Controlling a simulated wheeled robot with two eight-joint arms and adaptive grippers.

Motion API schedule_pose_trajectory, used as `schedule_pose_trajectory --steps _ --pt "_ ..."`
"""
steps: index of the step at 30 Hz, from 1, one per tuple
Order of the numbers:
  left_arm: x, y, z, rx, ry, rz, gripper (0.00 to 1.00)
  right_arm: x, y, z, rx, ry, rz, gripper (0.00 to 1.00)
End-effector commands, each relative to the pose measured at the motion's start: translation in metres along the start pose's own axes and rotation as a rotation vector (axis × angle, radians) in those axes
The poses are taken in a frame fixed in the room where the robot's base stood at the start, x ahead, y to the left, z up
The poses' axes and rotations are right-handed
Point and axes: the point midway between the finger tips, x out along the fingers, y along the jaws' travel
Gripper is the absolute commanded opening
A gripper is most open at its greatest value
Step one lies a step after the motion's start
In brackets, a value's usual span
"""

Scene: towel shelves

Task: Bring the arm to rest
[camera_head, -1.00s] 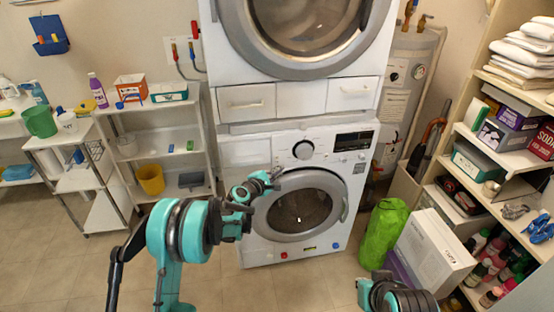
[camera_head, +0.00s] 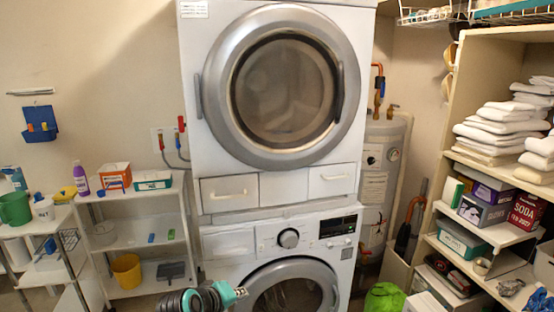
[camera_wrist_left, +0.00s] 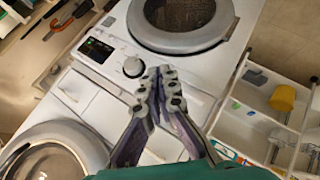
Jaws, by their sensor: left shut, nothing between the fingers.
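My left gripper (camera_head: 240,291) shows at the bottom of the head view, in front of the washer (camera_head: 230,246), by the left side of its round door. In the left wrist view the fingers (camera_wrist_left: 160,84) are together and empty. They overlap the washer's white front near the knob (camera_wrist_left: 133,66) in that view; they look apart from it, but I cannot tell the distance. Most of the left arm is below the head view's edge. My right gripper is in neither current view.
A dryer (camera_head: 188,115) is stacked above the washer. A white shelf (camera_head: 150,225) with a yellow bucket (camera_head: 127,270) stands left. At right, a shelf unit (camera_head: 441,150) holds folded towels (camera_head: 492,132) and boxes. A green bag (camera_head: 385,298) lies low, right of the washer.

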Motion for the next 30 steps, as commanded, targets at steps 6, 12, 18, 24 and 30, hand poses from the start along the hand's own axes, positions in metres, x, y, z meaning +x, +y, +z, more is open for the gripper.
schedule_pose_trajectory --steps 6,12,18,24,30 --pt "-0.079 -0.066 0.058 0.339 -0.030 -0.184 0.00 0.000 0.000 0.000 0.000 0.000 0.000 0.00" --pt "-0.121 -0.123 0.097 0.571 -0.071 -0.321 0.00 0.000 0.000 0.000 0.000 0.000 0.000 0.00" --pt "-0.136 -0.148 0.111 0.666 -0.093 -0.379 0.00 0.000 0.000 0.000 0.000 0.000 0.000 0.00" --pt "-0.137 -0.149 0.112 0.672 -0.094 -0.383 0.00 0.000 0.000 0.000 0.000 0.000 0.000 0.00" --pt "-0.136 -0.149 0.111 0.671 -0.094 -0.382 0.00 0.000 0.000 0.000 0.000 0.000 0.000 0.00"
